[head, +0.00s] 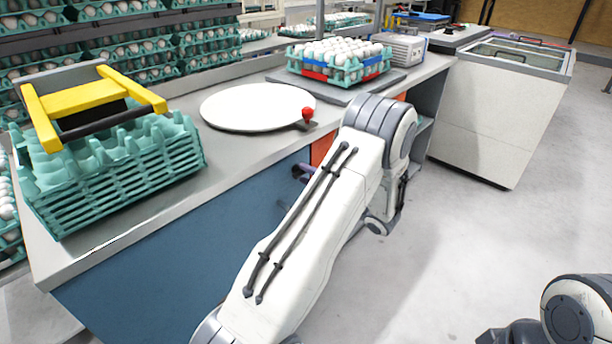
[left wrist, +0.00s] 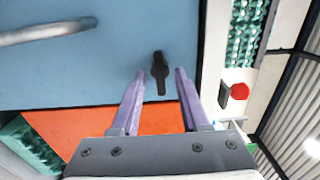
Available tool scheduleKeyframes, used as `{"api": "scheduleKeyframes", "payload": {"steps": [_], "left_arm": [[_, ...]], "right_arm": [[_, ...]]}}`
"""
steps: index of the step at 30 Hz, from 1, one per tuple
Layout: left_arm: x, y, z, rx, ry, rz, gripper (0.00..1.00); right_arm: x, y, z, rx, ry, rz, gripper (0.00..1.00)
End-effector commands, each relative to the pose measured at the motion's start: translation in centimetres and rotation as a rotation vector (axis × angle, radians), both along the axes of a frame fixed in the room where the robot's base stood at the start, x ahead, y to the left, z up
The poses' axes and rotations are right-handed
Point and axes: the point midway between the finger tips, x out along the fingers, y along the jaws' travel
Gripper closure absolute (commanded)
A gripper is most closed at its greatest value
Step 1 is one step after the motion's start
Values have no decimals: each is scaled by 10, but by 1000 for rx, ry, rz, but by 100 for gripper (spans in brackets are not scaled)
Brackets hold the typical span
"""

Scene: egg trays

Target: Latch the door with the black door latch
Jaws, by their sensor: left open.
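The black door latch (left wrist: 160,75) shows in the left wrist view on the blue door (left wrist: 110,75), near the door's edge beside an orange surface. The latch's narrow end points down the picture. My left gripper (left wrist: 160,71) is open, with one purple finger on each side of the latch; I cannot tell whether either touches it. My right gripper is out of view.
A grey bar handle (left wrist: 50,33) is on the blue door. The floor at right is clear.

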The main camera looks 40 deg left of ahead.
Motion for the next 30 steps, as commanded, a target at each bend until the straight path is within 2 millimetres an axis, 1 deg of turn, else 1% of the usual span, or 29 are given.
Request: {"api": "scheduleKeyframes", "payload": {"steps": [3, 11, 12, 14, 15, 16, 23, 30], "left_arm": [[0, 8, 0, -1, 0, 2, 55], [1, 9, 0, 0, 1, 0, 55], [1, 9, 0, 0, 1, 0, 59], [1, 9, 0, -1, 1, 0, 82], [1, 9, 0, -1, 1, 0, 97], [1, 9, 0, -1, 1, 0, 100], [1, 9, 0, 0, 10, 0, 100], [1, 9, 1, 6, 95, 0, 100]], "right_arm": [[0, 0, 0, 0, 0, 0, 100], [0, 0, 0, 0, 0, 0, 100], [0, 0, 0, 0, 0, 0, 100], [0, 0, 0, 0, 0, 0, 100], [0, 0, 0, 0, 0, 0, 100], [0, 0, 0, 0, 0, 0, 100], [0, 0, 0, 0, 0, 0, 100], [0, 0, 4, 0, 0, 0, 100]]}}
